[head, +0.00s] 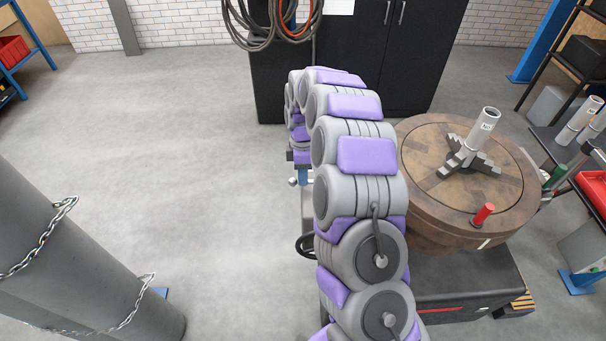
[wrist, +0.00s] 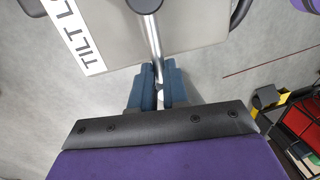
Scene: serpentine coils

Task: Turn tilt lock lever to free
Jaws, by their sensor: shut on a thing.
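The tilt lock lever (wrist: 154,40) is a bare steel rod in the wrist view. It runs down from the top edge, in front of a grey panel (wrist: 190,30) with a white label (wrist: 82,40) reading "TILT L", cut off by the frame. My gripper (wrist: 157,88) has two blue fingers, shut on the rod near its lower end, one finger on each side. A pale knob-like tip (wrist: 160,98) shows partly between the fingers. In the head view my own arm covers most of the panel and lever. A small pale ball (head: 292,181) shows left of my arm.
A dark handwheel (head: 306,246) shows at my arm's left. A chained grey column (head: 60,265) stands at left. Floor between is clear.

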